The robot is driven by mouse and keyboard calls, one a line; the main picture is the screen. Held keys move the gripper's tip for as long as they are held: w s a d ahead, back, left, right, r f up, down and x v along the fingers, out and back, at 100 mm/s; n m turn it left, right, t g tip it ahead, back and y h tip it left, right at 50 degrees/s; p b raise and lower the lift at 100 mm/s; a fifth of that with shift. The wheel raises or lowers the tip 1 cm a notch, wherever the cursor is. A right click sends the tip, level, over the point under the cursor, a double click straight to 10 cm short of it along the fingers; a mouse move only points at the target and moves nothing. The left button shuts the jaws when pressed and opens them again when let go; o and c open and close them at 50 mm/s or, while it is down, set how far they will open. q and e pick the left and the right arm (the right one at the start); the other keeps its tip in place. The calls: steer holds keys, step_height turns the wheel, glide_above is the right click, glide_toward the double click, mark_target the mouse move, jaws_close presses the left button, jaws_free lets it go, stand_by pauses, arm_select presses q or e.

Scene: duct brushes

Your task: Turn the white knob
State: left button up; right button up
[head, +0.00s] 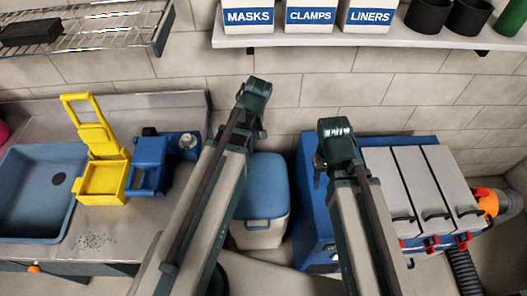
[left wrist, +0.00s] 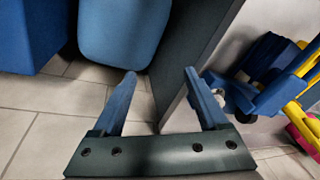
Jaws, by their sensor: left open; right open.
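A small pale round knob (head: 187,141) sits on a blue device (head: 150,165) on the steel counter, left of my arms in the head view. It looks like the white knob, but it is small there. My left gripper (left wrist: 163,85) is open and empty in the left wrist view, with its two blue fingers spread beside the counter's edge.
A yellow wringer-like unit (head: 100,180) and a blue basin (head: 28,225) stand left on the counter (head: 150,108). A blue-lidded bin (head: 263,190) stands between my arms. A shelf (head: 300,42) with labelled boxes hangs above. A grey-panelled machine (head: 425,185) with a hose stands right.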

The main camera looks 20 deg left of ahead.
arm_select(q)
steer(key=s+d+m, duration=0.3)
steer(key=d+m, duration=0.2)
steer(key=d, duration=0.3)
steer(key=shift+f+m+h, duration=0.2)
steer(key=shift+m+h, duration=0.2)
steer(key=n+g+y, duration=0.1)
steer(key=n+y, duration=0.1)
steer(key=n, duration=1.7)
glide_toward(187, 137)
steer(key=f, duration=0.2)
steer(key=b+x, duration=0.4)
steer(key=x, duration=0.1)
steer(key=b+x, duration=0.2)
steer(key=b, duration=0.1)
steer(key=shift+a+f, duration=0.1)
steer(key=shift+a, duration=0.3)
steer(key=shift+c, duration=0.4)
jaws_close()
